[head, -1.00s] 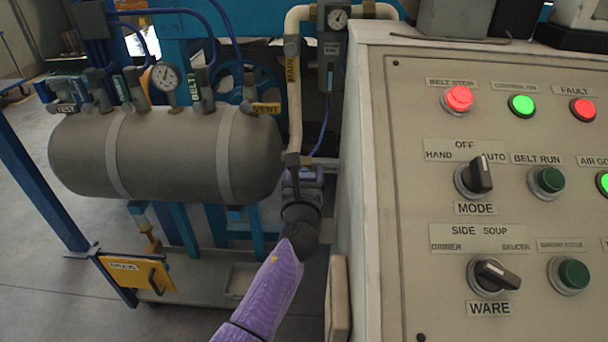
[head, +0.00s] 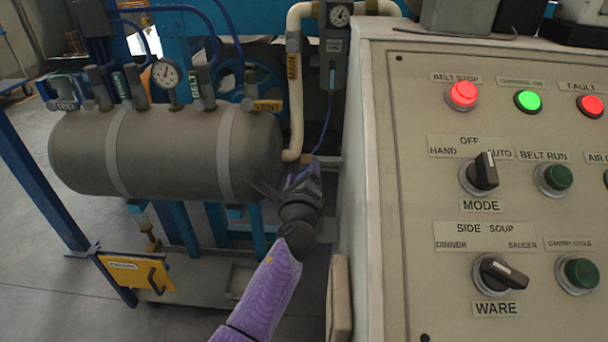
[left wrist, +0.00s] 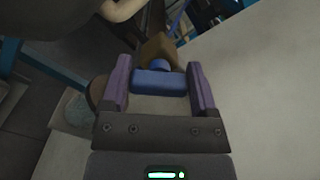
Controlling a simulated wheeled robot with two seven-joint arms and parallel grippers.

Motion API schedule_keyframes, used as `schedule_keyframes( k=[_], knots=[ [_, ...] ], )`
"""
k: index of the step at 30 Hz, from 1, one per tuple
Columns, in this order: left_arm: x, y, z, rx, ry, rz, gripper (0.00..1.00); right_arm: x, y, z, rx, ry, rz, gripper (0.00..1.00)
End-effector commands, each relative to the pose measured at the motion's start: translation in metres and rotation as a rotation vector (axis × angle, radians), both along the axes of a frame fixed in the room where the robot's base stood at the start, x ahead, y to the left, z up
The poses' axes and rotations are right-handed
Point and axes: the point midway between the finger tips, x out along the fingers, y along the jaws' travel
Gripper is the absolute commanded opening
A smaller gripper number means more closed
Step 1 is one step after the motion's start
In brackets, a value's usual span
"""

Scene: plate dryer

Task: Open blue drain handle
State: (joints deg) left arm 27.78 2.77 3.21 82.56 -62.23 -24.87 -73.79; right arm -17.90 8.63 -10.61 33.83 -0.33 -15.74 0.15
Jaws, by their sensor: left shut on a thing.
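My left gripper (head: 302,172) is beside the lower end of the beige pipe, left of the control cabinet. In the left wrist view its two purple fingers (left wrist: 160,88) stand on either side of a blue handle (left wrist: 160,82) and are shut on it. The handle is a short blue block joined to a brown, brass-like fitting (left wrist: 160,48). In the head view the handle is hidden by my gripper and wrist. My right gripper is not in view.
The cabinet (head: 352,200) with its buttons and knobs stands close on the right. A grey tank (head: 170,155) with a gauge (head: 165,74) and several valves is on the left. A yellow plate (head: 130,272) hangs below it. The beige pipe (head: 295,110) runs above my gripper.

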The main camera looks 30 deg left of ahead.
Motion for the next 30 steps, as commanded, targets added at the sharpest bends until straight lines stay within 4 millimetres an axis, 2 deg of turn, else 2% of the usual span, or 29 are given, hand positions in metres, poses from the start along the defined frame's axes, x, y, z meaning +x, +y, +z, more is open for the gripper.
schedule_keyframes(
  k=[18, 30],
  knots=[
    [-0.001, 0.002, -0.006, -0.499, -0.237, 0.001, 0.18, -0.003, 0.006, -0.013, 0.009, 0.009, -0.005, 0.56],
    [-0.001, 0.002, -0.007, -0.684, -0.327, 0.002, 0.18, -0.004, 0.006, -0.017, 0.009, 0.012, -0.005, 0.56]
  ],
)
